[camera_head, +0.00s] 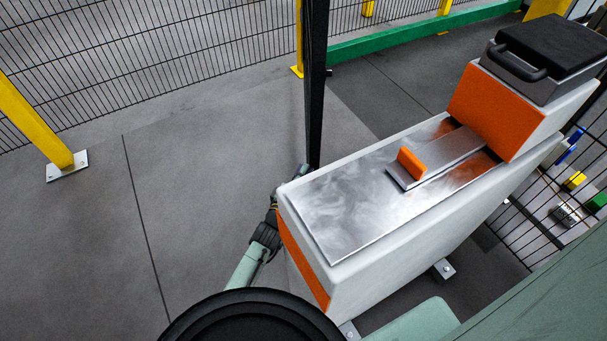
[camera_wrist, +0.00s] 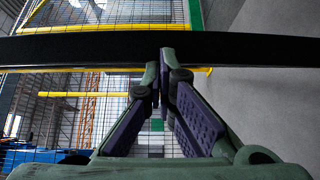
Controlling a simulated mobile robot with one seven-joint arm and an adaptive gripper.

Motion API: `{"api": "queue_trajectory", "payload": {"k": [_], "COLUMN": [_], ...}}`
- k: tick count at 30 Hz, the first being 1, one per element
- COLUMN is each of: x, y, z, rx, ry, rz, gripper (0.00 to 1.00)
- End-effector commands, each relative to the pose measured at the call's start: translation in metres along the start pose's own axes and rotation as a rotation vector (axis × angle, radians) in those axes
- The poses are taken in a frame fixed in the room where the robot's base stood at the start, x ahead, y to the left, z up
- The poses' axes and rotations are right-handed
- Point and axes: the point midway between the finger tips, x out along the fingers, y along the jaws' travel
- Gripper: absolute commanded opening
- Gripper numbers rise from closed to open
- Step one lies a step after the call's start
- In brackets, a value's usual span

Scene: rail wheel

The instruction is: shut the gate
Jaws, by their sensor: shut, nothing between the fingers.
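A tall black upright (camera_head: 315,85), which looks like the gate's frame seen edge-on, stands in the head view just behind the machine. In the wrist view it shows as a black bar (camera_wrist: 80,49) crossing the whole picture. My gripper (camera_head: 303,170) is low beside this upright, partly hidden by the machine's corner. In the wrist view the fingertips of my gripper (camera_wrist: 160,78) are together and empty, and they overlap the bar. I cannot tell whether they touch it. The gate's hinge and latch are not clearly seen.
A white and orange machine (camera_head: 340,262) with a steel top stands close on the right of my arm. A mesh fence (camera_head: 180,45) with yellow posts (camera_head: 35,125) and a green rail (camera_head: 420,35) runs behind. Grey floor (camera_head: 200,165) is clear to the left.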

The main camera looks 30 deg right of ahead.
Motion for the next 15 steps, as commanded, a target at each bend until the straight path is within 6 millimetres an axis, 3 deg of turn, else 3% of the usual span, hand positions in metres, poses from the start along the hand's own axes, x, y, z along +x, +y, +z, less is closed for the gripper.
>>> {"api": "queue_trajectory", "payload": {"k": [9, 15], "x": [0.0, 0.0], "y": [0.063, 0.082], "z": [0.001, 0.0], "rx": [0.001, 0.001], "ry": [-0.002, -0.001], "rz": [0.004, 0.001], "gripper": [0.0, 0.0]}}
